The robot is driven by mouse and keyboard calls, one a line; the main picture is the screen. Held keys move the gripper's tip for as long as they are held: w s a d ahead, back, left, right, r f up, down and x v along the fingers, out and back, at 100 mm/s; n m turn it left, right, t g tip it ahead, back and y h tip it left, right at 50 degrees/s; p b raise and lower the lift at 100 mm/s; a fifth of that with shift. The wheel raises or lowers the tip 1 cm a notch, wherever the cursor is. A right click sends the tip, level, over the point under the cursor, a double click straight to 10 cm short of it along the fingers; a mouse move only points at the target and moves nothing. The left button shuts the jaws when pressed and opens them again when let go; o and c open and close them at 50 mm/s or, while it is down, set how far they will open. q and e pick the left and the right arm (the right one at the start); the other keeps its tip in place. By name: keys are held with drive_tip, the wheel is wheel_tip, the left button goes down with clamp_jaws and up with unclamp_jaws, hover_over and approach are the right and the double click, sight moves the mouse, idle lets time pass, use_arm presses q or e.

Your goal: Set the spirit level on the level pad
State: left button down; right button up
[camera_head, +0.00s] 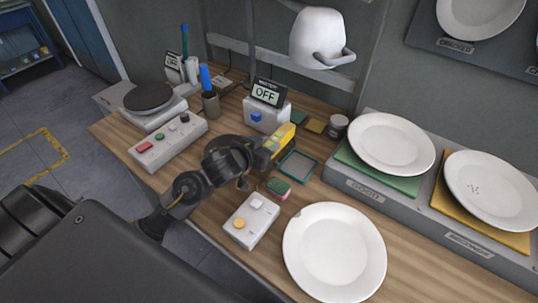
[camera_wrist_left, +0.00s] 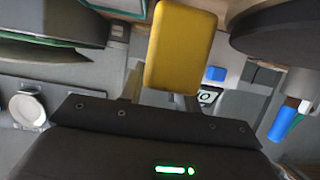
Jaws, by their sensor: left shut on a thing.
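The spirit level is a yellow block (camera_head: 284,137) held in the head view by my left gripper (camera_head: 266,151), above the table near the back. In the left wrist view the yellow spirit level (camera_wrist_left: 184,45) fills the upper middle, between the fingers of my left gripper (camera_wrist_left: 163,88), which is shut on it. A square pad with a teal-green rim (camera_head: 297,166), likely the level pad, lies on the table just right of and below the spirit level in the picture. It looks empty. My right gripper is not in view.
A display box reading OFF (camera_head: 266,109) stands behind my gripper. A red-and-green sponge-like block (camera_head: 279,188), a button box (camera_head: 250,221) and a white plate (camera_head: 334,252) lie in front of the pad. A grey rack with plates (camera_head: 400,199) is at right.

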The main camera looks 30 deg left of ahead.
use_arm(q)
drive_tip(key=shift+w+f, duration=0.6)
drive_tip(key=shift+f, duration=0.1)
drive_tip(key=shift+a+f, duration=0.1)
drive_tip(key=shift+f, duration=1.4)
drive_tip(key=shift+f, duration=0.1)
drive_tip(key=c, duration=1)
unclamp_jaws()
